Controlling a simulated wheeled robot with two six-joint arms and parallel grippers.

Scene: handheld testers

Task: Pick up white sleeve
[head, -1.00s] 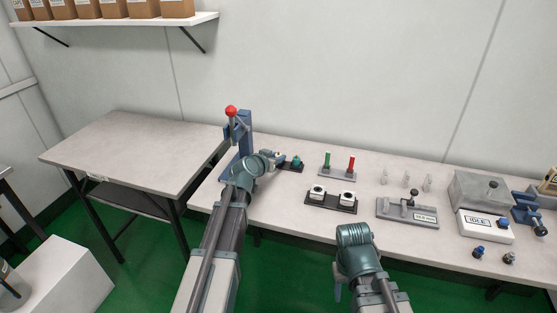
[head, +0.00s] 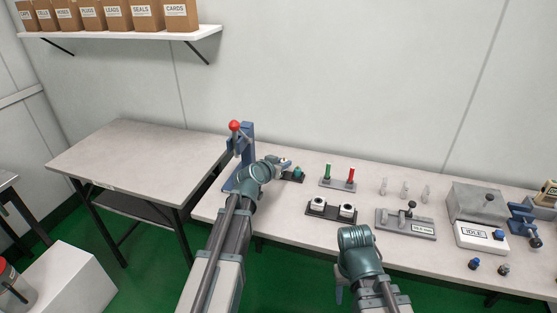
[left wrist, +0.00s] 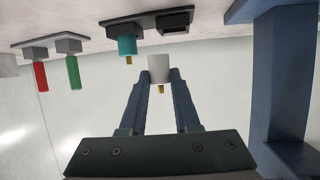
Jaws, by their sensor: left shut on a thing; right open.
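The white sleeve (left wrist: 159,68) is between the two fingers of my left gripper (left wrist: 160,80) in the left wrist view, with a small brass tip sticking out of it. The gripper is shut on it, apart from the black holder (left wrist: 150,20). A teal sleeve (left wrist: 127,45) sits in one place of that holder; the other place is empty. In the head view my left gripper (head: 283,163) is beside the teal sleeve (head: 298,172), and the white sleeve is hard to make out. My right gripper (head: 339,289) is open, low in front of the bench, mostly hidden by its arm.
A blue press with a red knob (head: 234,126) stands left of my left gripper. Green and red handled tools (head: 338,182), a black two-place fixture (head: 331,209) and a grey clamp fixture (head: 405,224) stand to the right. The left table (head: 130,160) is bare.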

